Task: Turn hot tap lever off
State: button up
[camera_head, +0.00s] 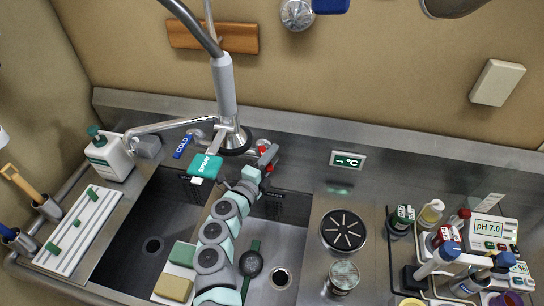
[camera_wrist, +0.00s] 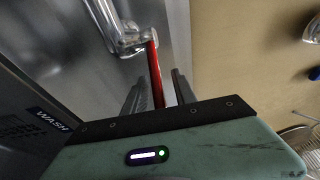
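The hot tap lever is a slim red bar (camera_wrist: 155,72) in the wrist view, joined to a chrome valve body (camera_wrist: 122,38). My gripper (camera_wrist: 158,82) has one dark finger on each side of the red lever, with gaps showing, so it is open around the lever. Whether a finger touches it cannot be told. In the head view my gripper (camera_head: 268,157) is at the wall behind the sink, right of the tap base. It hides most of the hot lever there; only small red parts show.
The blue COLD lever (camera_head: 182,147) is left of the tap column. A teal SPRAY tag (camera_head: 204,166) hangs close to my arm. The steel spout (camera_head: 165,125) reaches left. A digital temperature display (camera_head: 347,160) is on the back ledge to the right. Bottles and a pH meter (camera_head: 492,230) crowd the right counter.

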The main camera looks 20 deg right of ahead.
jog(key=b+v, duration=0.2)
jog(key=v, duration=0.8)
jog(key=shift+s+a+b, duration=0.2)
jog(key=shift+a+b, duration=0.05)
jog(key=shift+b, duration=0.1)
jog(key=shift+c, duration=0.4)
